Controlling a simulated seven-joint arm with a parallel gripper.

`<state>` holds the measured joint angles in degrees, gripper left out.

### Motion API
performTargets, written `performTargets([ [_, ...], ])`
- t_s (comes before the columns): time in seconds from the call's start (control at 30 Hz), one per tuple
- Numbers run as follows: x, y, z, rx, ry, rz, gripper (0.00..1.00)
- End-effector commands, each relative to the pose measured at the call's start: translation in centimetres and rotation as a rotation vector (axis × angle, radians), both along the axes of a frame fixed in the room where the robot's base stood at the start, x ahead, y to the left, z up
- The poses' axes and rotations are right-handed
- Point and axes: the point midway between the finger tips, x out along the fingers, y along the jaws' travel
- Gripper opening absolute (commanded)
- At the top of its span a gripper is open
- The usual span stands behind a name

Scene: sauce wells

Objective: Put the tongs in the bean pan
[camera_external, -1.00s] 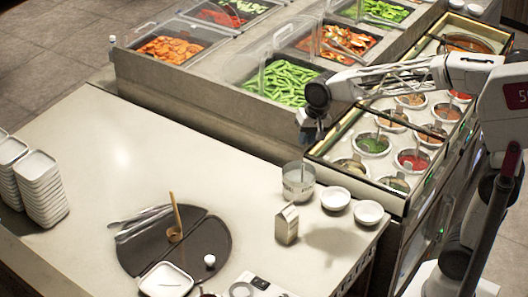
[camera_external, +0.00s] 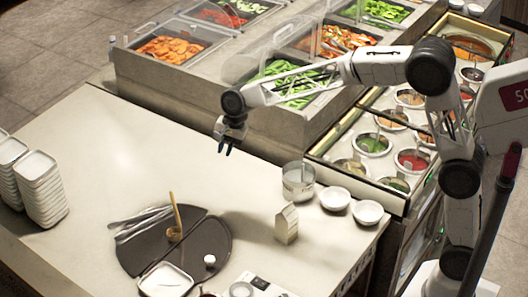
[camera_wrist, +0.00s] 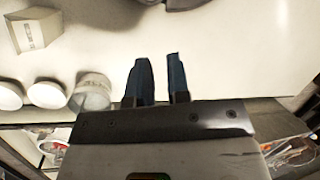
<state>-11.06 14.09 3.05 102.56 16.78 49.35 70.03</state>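The silver tongs (camera_external: 140,222) lie on the left part of a dark round mat (camera_external: 215,240) on the counter. The bean pan (camera_external: 278,68), full of green beans, sits in the raised food bar at the back; my arm crosses in front and hides part of it. My gripper (camera_external: 225,145) hangs above the counter, between the bean pan and the mat, pointing down. Its two blue fingers stand apart and empty in the wrist view (camera_wrist: 161,80). The tongs do not clearly show in the wrist view.
On the mat are a wooden-handled utensil (camera_external: 176,215), a white square dish (camera_external: 166,280) and a small white item (camera_external: 210,260). A carton (camera_external: 287,223), a clear container (camera_external: 298,182) and two white bowls (camera_external: 335,198) stand to the right. Stacked dishes (camera_external: 42,190) stand at left. The counter's middle is clear.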

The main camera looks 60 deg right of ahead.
Motion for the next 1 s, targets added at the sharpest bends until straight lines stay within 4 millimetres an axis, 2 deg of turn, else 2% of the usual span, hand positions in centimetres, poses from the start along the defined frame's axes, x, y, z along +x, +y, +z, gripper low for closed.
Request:
performTargets([
  [0.1, 2.5, 1.7, -1.7, 0.022, 0.023, -0.055, 0.17],
  [0.5, 10.1, 7.4, -7.6, 0.095, 0.102, -0.258, 0.17],
  [1.0, 17.9, 14.8, -16.6, 0.174, 0.213, -0.506, 0.17],
])
